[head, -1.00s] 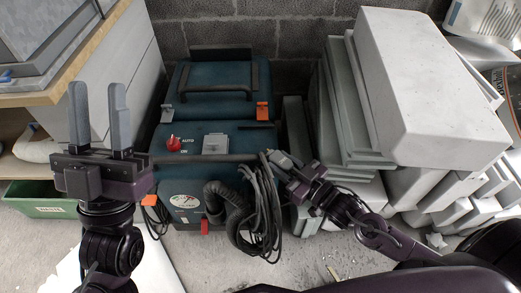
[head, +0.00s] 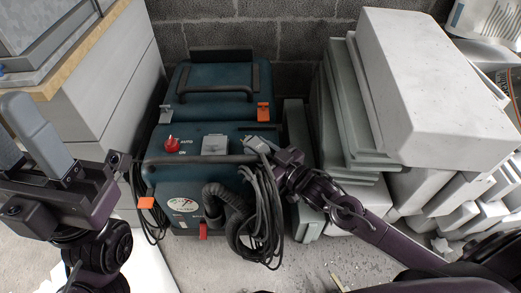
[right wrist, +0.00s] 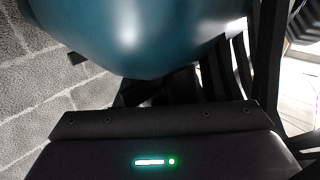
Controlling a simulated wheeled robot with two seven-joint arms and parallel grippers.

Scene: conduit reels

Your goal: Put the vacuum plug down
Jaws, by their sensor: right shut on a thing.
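The vacuum (head: 215,120) is a teal, boxy machine with black handles, a red knob and orange clips, standing on the floor against the block wall. Its black cable (head: 262,215) hangs in loops at its front right, beside the ribbed hose (head: 225,205). My right gripper (head: 258,146) is at the vacuum's right edge, above the cable loops, shut on the vacuum plug. The plug itself is too small and covered to make out. In the right wrist view the vacuum's teal body (right wrist: 140,35) is close in front. My left gripper (head: 25,145) is open and empty at the far left.
Pale slabs (head: 430,90) are stacked to the right of the vacuum, close to my right arm. A cabinet with a wooden top (head: 75,50) stands at the left. Some bare floor (head: 310,260) shows in front.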

